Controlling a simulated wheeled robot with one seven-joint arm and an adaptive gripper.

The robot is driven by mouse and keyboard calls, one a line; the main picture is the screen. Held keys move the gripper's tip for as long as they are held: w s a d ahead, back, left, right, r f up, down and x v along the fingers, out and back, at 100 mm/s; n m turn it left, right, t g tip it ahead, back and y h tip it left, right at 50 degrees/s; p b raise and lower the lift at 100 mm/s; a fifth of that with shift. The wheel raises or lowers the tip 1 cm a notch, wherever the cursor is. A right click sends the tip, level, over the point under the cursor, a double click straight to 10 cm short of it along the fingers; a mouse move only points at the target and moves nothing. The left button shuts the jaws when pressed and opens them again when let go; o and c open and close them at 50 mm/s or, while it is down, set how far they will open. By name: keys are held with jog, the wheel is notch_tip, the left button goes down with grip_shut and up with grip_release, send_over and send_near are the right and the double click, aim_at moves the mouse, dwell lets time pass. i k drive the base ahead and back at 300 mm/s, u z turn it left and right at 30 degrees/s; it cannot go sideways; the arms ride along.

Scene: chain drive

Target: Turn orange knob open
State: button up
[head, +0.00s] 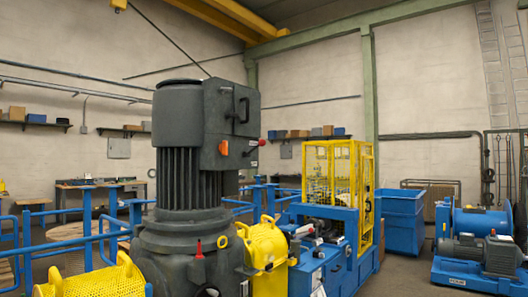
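The orange knob (223,148) is small in the head view. It sits on the front face of the dark grey control box (230,115) on the side of the large motor (180,145). Whether the knob is turned open or closed is too small to tell. A red-tipped lever (258,143) sticks out from the box's right side, and a black handle (242,108) is above it. My gripper and arm do not show in this view.
Blue railings (85,235) run left of and behind the motor. Yellow guards (265,246) flank its base. A blue machine with a yellow cage (340,185) stands to the right. A blue bin (403,222) and a winch (480,250) are farther right, with open floor between them.

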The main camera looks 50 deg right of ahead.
aim_at(223, 147)
jog(key=z, duration=2.05)
jog(key=i, duration=1.45)
jog(key=u, duration=0.75)
